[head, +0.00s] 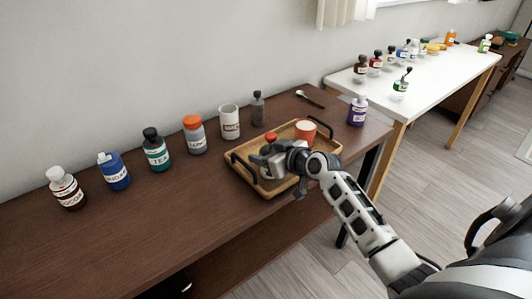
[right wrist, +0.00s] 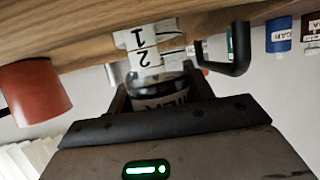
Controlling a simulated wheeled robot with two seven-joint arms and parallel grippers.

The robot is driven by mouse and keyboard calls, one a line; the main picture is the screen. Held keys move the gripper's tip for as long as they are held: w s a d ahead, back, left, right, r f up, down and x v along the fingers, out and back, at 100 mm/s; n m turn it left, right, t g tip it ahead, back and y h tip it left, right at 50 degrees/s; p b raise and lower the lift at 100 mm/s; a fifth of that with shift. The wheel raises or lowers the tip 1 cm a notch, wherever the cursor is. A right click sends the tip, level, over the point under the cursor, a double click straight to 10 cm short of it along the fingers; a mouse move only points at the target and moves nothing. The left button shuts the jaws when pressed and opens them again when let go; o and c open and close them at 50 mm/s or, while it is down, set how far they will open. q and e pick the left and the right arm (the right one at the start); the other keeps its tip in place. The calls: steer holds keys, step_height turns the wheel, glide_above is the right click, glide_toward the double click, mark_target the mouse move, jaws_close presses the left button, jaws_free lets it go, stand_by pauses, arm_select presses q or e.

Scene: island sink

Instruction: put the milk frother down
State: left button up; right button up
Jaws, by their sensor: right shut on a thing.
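My right gripper (head: 264,163) is over the near left part of the wooden tray (head: 240,176) on the brown counter. In the right wrist view it is shut on a dark thing with a partly readable label, which I take to be the milk frother (right wrist: 160,92). The gripper hides most of it in the head view, and I cannot tell whether it touches the tray. A red-orange cup (head: 305,130) stands in the tray and also shows in the wrist view (right wrist: 35,98). A red-topped thing (head: 271,137) is just behind the gripper. My left gripper is not in view.
Behind the tray stand a grey bottle (head: 258,108), a white canister (head: 229,122), an orange-lidded jar (head: 194,134), a green bottle (head: 156,149) and others. A purple bottle (head: 357,111) stands right. The counter's front left is clear. A white table (head: 430,83) holds several bottles.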

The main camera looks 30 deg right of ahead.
steer(key=shift+f, duration=0.2)
steer(key=o, duration=1)
steer(key=shift+o, duration=0.2)
steer(key=shift+r, duration=0.2)
steer(key=v, duration=1.2)
steer(key=s+a+f, duration=0.1)
steer(key=a+f, duration=0.1)
steer(key=f, duration=0.1)
steer(key=s+a+f+g, duration=0.1)
steer(key=s+a+f, duration=0.1)
steer(key=f, duration=0.1)
steer(key=s+a+f+g, duration=0.1)
steer(key=s+a+f, duration=0.1)
steer(key=a+f, duration=0.1)
steer(key=shift+a+f, duration=0.1)
steer(key=shift+f, duration=0.25)
steer(key=s+a+f+g, duration=0.1)
steer(key=s+a+f, duration=0.5)
steer(key=s+a, duration=0.3)
steer(key=a, duration=0.4)
steer(key=shift+a+f, duration=0.15)
steer(key=shift+s, duration=0.15)
